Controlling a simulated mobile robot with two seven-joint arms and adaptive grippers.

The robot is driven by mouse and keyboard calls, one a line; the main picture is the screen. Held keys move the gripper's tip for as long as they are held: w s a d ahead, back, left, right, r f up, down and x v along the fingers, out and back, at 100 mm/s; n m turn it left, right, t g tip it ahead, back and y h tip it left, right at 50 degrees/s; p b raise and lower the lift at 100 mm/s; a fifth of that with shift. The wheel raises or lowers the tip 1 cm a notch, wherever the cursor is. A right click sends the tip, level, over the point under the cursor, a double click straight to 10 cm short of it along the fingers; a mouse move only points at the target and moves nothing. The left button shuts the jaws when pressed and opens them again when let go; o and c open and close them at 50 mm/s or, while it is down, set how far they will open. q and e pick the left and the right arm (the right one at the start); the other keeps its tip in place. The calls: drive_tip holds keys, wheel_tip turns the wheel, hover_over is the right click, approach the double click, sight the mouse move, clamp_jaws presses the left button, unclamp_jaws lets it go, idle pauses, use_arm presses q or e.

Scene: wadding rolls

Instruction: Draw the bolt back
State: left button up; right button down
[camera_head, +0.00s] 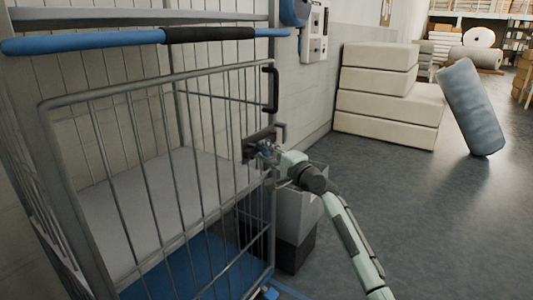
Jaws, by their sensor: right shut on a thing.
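The bolt (261,134) is a dark bar on the right edge of the wire gate (150,85) of a grey cage trolley. My right gripper (264,149) is at the bolt, shut on a part of it; the fingers are small and partly hidden against the dark metal. My right arm reaches in from the lower right. A black handle (273,90) stands on the gate's edge above the bolt. My left gripper is not in view.
A blue bar with a black grip (210,34) crosses the trolley's top. Grey and black boxes (298,215) stand under my right wrist. Stacked cream foam blocks (385,100) and a leaning blue roll (470,105) stand behind. The floor on the right is clear.

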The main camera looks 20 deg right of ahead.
drive_tip(key=c, duration=1.3)
unclamp_jaws()
drive_tip(key=shift+a, duration=0.35)
drive_tip(key=shift+s+d, duration=0.1)
drive_tip(key=shift+d, duration=0.05)
drive_tip(key=shift+s+f, duration=0.1)
drive_tip(key=shift+s, duration=0.15)
drive_tip(key=v, duration=1.1)
drive_tip(key=shift+s+d, duration=0.15)
drive_tip(key=shift+s, duration=0.05)
